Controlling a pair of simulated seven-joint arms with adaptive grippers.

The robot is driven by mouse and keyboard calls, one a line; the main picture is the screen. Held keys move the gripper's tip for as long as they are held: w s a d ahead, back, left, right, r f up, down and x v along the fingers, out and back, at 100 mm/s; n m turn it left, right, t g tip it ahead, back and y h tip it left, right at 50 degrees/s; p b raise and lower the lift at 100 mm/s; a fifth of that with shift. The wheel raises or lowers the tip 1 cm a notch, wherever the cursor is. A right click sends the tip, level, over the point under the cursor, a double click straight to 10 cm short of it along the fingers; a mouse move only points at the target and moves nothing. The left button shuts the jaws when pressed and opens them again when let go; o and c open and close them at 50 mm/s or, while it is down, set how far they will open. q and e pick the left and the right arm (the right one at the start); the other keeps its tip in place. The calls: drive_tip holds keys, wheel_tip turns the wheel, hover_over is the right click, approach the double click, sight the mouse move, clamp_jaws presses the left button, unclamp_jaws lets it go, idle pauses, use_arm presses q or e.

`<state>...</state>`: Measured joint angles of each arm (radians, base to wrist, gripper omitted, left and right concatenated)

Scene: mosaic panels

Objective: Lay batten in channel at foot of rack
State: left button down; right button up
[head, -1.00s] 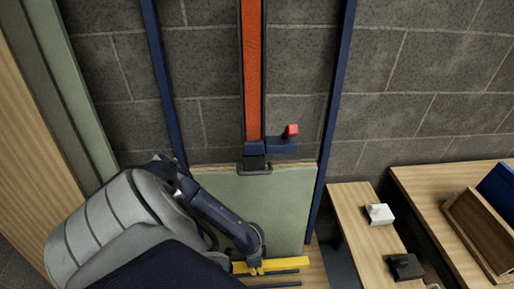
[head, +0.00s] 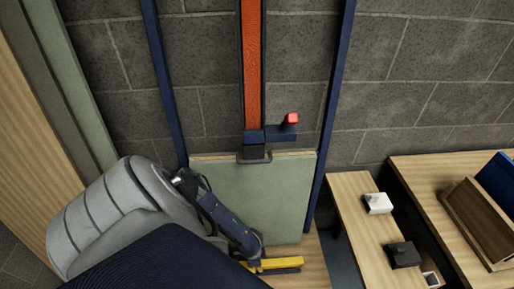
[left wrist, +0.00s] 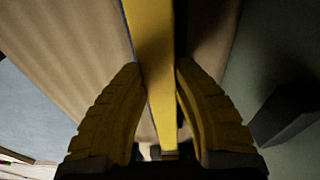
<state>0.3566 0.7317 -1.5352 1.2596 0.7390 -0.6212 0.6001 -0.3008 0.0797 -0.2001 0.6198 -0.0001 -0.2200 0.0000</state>
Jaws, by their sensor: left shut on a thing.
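A yellow batten (head: 285,262) lies level at the foot of the rack, in front of the green panel (head: 260,200). Its left part is hidden by my arm. My left gripper (head: 256,263) is shut on it. The left wrist view shows the batten (left wrist: 154,70) running between the two yellow fingers (left wrist: 158,110). A dark strip (head: 287,271), perhaps an edge of the channel, shows just in front of the batten. I cannot tell whether the batten is in the channel or above it. My right gripper is not in view.
Blue posts (head: 326,130) flank the panel, and a dark clamp (head: 254,156) under an orange strip (head: 251,70) meets its top edge. A wooden bench (head: 355,205) at right carries a white block (head: 377,203) and a black block (head: 403,255).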

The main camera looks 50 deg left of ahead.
use_arm(q)
drive_tip(key=shift+f, duration=1)
drive_tip(key=shift+f, duration=0.55)
drive_tip(key=c, duration=1.1)
unclamp_jaws()
drive_tip(key=shift+c, duration=0.2)
drive_tip(key=shift+s+a+r, duration=0.15)
drive_tip(key=shift+s+r, duration=0.05)
drive_tip(key=shift+r, duration=2)
drive_tip(key=shift+s+a+r, duration=0.1)
drive_tip(key=shift+s+r, duration=0.05)
drive_tip(key=shift+r, duration=2)
drive_tip(key=shift+s+a+r, duration=0.15)
drive_tip(key=shift+s+r, duration=0.05)
drive_tip(key=shift+r, duration=2)
drive_tip(key=shift+f, duration=0.1)
drive_tip(key=shift+w+d+f, duration=0.15)
drive_tip(key=shift+w+f, duration=0.05)
drive_tip(key=shift+f, duration=1.9)
drive_tip(key=shift+w+d+f, duration=0.1)
drive_tip(key=shift+w+f, duration=0.1)
drive_tip(key=shift+f, duration=1.95)
drive_tip(key=shift+w+d+f, duration=0.15)
drive_tip(key=shift+w+f, duration=0.05)
drive_tip(key=shift+f, duration=1.9)
